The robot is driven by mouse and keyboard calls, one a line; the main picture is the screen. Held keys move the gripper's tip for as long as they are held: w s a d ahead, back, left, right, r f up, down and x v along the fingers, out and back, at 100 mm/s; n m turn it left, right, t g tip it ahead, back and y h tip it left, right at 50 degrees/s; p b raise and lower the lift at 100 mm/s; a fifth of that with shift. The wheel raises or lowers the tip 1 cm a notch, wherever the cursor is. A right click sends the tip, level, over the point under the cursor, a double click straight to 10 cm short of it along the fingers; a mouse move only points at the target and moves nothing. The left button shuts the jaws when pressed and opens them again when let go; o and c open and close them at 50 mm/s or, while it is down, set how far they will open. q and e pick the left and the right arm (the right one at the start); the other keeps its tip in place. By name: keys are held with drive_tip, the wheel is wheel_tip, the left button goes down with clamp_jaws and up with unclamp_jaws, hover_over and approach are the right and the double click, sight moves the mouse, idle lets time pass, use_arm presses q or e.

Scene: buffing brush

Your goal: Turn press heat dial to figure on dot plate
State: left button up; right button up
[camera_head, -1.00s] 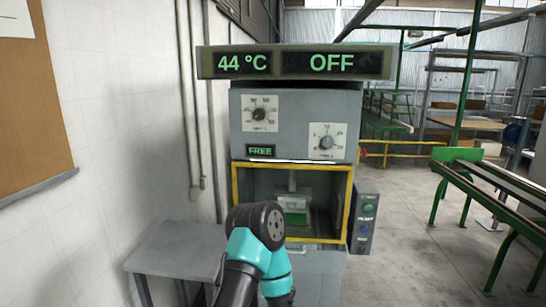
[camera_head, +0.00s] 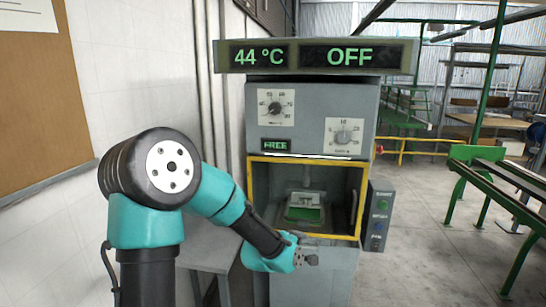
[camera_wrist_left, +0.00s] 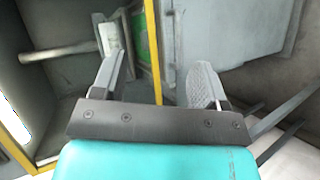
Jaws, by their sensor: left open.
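The grey press (camera_head: 312,95) stands ahead in the head view. Its upper left dial (camera_head: 276,108) has a black knob on a white plate with figures. A second dial (camera_head: 343,137), with a grey knob, sits lower right. The figures are too small to read surely, and I cannot tell a dot plate. The display (camera_head: 316,57) reads 44 °C and OFF. My left gripper (camera_head: 308,259) is low before the press opening, below both dials. In the left wrist view its fingers (camera_wrist_left: 157,82) are spread and empty. My right gripper is not in view.
A yellow frame (camera_head: 308,159) edges the press opening, with a green-based block (camera_head: 304,212) inside. A button box (camera_head: 378,216) is on the press's right side. A small grey table (camera_head: 212,254) stands left. A green-legged bench (camera_head: 490,170) is at right.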

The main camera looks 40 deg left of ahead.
sight(274, 110)
use_arm(q)
drive_tip(key=s+a+r+n+t+y, duration=0.1)
drive_tip(key=s+a+r+n+t, duration=0.1)
drive_tip(key=r, duration=0.9)
drive_tip(key=s+a+r+n+t+y, duration=0.2)
drive_tip(key=s+a+r+n+t, duration=0.1)
drive_tip(key=r, duration=0.9)
drive_tip(key=s+a+r+n+t+y, duration=0.2)
drive_tip(key=r+n, duration=0.5)
drive_tip(key=r, duration=0.5)
drive_tip(key=s+a+t, duration=0.1)
drive_tip(key=s+a, duration=0.1)
drive_tip(key=a, duration=0.1)
drive_tip(key=shift+s+a+n, duration=0.3)
drive_tip(key=shift+s+a, duration=0.1)
drive_tip(key=x, duration=1.7)
drive_tip(key=shift+w+a, duration=0.15)
drive_tip(key=shift+w, duration=0.1)
drive_tip(key=shift+c, duration=0.4)
drive_tip(key=c, duration=0.8)
drive_tip(key=shift+c, duration=0.2)
